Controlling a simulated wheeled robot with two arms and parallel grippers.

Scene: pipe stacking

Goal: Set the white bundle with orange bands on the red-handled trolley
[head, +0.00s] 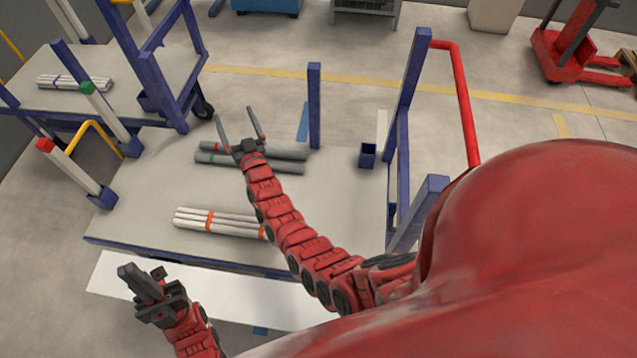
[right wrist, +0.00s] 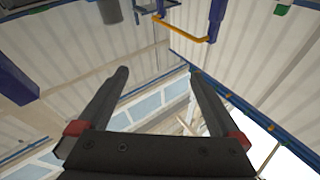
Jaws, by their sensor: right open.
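The white bundle with orange bands (head: 208,221) lies on the grey bed (head: 150,190) nearest me, close to its front edge. A red handle (head: 465,110) joins the blue frame at the right end of this bed. My right arm passes in front of the bundle's right end. My right gripper (head: 238,124) is open and empty, beyond the bundle in the picture. Its spread fingers also show in the right wrist view (right wrist: 158,74), pointing toward the roof. My left gripper (head: 140,284) is in front of the bed, left of and nearer than the bundle; its finger gap is unclear.
Grey pipes (head: 285,153) lie at the back of the bed. Blue posts (head: 314,105) stand at its edges. A red pallet truck (head: 575,50) stands far right.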

